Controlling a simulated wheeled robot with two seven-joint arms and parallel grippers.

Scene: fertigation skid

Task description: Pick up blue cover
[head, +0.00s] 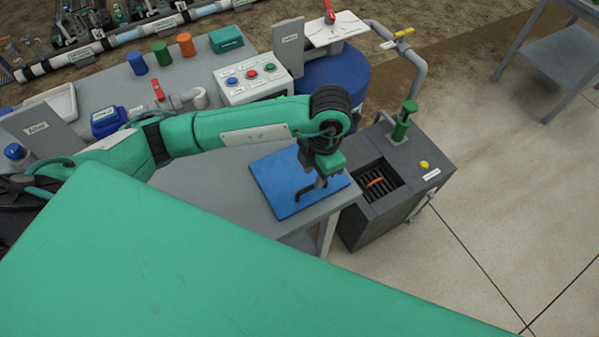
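A flat blue square panel (269,183), which may be the blue cover, lies on the grey table beside the dark cabinet. My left gripper (310,188) points down over the right half of this panel, its dark fingers close above or touching it. Whether the fingers are open or hold anything is too small to tell. A small blue cylinder (137,64) stands upright at the back left, well away from my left gripper. My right gripper is not in view.
A green cylinder (162,53) and an orange one (186,44) stand beside the blue one. A button box (253,78) and a blue drum (350,80) are behind my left arm. The dark cabinet (381,230) has an open grated bay.

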